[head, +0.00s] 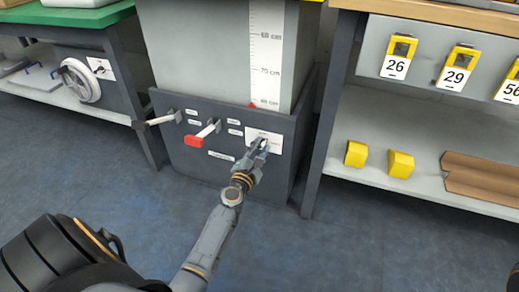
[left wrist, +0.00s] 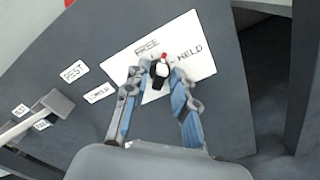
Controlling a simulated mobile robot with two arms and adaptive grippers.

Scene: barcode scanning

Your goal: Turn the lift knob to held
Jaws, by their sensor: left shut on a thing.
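The lift knob (left wrist: 160,70) is small and black with a red mark, on a white plate (left wrist: 205,66) printed FREE and HELD. In the left wrist view its red mark points up, between the FREE and HELD labels. My left gripper (head: 261,145) is at the plate on the grey lift base; in the left wrist view its fingers (left wrist: 159,82) are on both sides of the knob, shut on it. In the head view the gripper hides the knob. My right gripper is not in view.
A red-ended lever (head: 196,140) and a grey-handled lever (head: 157,121) stick out left of the plate. A ruler (head: 266,50) with a red pointer is above. A shelf (head: 430,187) with yellow blocks stands right; a green-topped bench (head: 70,17) stands left. The floor in front is clear.

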